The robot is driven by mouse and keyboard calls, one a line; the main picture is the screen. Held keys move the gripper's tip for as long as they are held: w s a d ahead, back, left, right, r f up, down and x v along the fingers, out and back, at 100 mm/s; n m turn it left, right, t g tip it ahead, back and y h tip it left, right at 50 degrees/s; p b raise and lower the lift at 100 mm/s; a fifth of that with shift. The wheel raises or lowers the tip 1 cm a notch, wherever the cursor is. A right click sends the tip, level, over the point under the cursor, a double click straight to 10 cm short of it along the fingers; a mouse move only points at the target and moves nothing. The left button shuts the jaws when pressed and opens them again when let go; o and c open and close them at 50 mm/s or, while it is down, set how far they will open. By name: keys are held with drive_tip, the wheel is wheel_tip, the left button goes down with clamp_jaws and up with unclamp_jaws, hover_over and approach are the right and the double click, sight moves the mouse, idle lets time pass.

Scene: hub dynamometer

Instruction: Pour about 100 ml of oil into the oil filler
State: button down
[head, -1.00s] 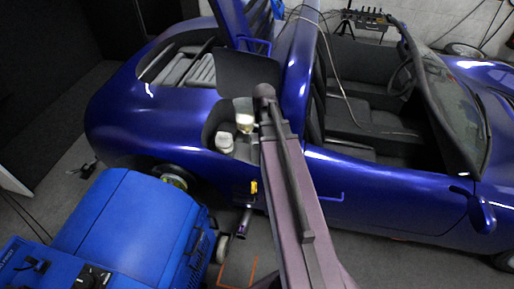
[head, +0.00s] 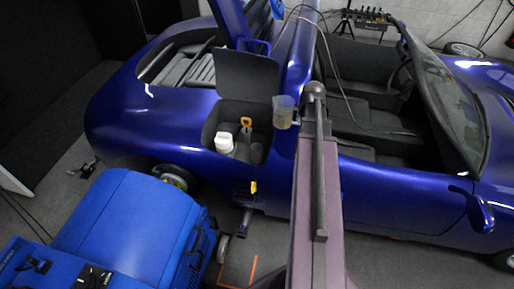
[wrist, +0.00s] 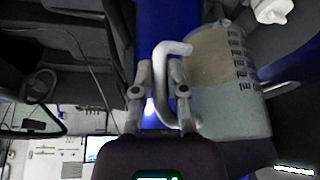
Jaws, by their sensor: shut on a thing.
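My gripper (wrist: 161,80) is shut on the pale handle of a clear measuring jug (wrist: 230,90) with dark scale marks. A tan area shows through one end of the jug; the oil level cannot be read. In the head view the jug (head: 284,112) is just right of the open side compartment (head: 212,118) of the blue car, over the bodywork. I cannot tell which is the oil filler.
The compartment's raised dark lid (head: 247,75) stands behind it. The open cockpit (head: 365,100) is right of my arm. A blue machine (head: 125,225) stands on the floor at the lower left. A thin cable (head: 335,75) hangs over the car.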

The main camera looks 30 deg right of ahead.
drive_tip(key=shift+s+d, duration=0.45)
drive_tip(key=shift+d, duration=0.3)
drive_tip(key=shift+r, duration=0.2)
